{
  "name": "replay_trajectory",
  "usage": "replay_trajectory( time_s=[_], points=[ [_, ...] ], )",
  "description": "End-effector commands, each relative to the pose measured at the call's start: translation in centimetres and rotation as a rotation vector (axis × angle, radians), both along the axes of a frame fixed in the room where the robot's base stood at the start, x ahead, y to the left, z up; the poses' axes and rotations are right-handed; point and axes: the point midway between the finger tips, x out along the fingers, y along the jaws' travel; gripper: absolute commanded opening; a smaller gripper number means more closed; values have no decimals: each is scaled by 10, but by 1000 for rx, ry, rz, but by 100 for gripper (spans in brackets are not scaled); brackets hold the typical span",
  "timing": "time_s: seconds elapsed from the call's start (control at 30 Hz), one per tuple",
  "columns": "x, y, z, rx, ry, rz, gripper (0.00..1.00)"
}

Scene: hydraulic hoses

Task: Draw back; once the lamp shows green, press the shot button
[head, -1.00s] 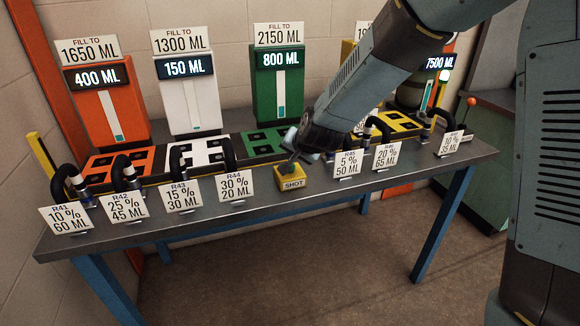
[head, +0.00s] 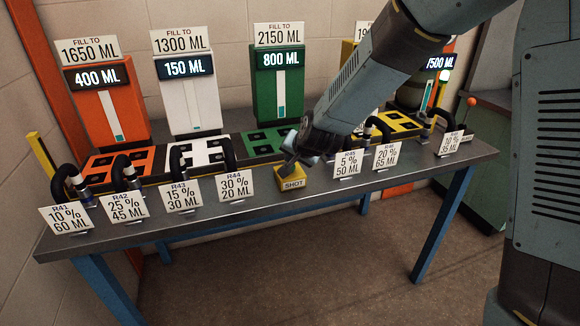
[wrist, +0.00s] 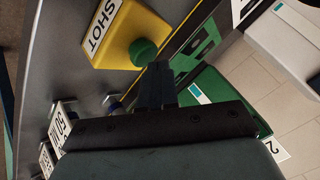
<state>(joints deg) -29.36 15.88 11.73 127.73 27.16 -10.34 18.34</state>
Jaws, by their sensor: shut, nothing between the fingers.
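The shot button is a green knob (wrist: 143,50) on a yellow box (wrist: 122,30) labelled SHOT. In the head view the yellow box (head: 292,180) stands at the bench's front edge, and my gripper hides its knob. My gripper (head: 288,164) is just above and behind the box, with its fingers shut and empty. In the wrist view my gripper (wrist: 156,82) points at the knob, close to it; I cannot tell whether they touch.
Orange (head: 106,105), white (head: 190,100) and green (head: 277,90) dispensers read 400, 150 and 800 ML. Black hoses with label cards, such as R44 (head: 235,186), line the front edge on both sides of the box. My arm hides part of the dispensers behind.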

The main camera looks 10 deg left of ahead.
Motion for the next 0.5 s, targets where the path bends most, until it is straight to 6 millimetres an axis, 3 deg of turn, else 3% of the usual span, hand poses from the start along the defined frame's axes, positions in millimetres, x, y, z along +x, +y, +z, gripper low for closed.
replay_trajectory(
  time_s=[0.5],
  points=[
    [0, 0, -4, 0, -1, -1, 0]
  ],
)
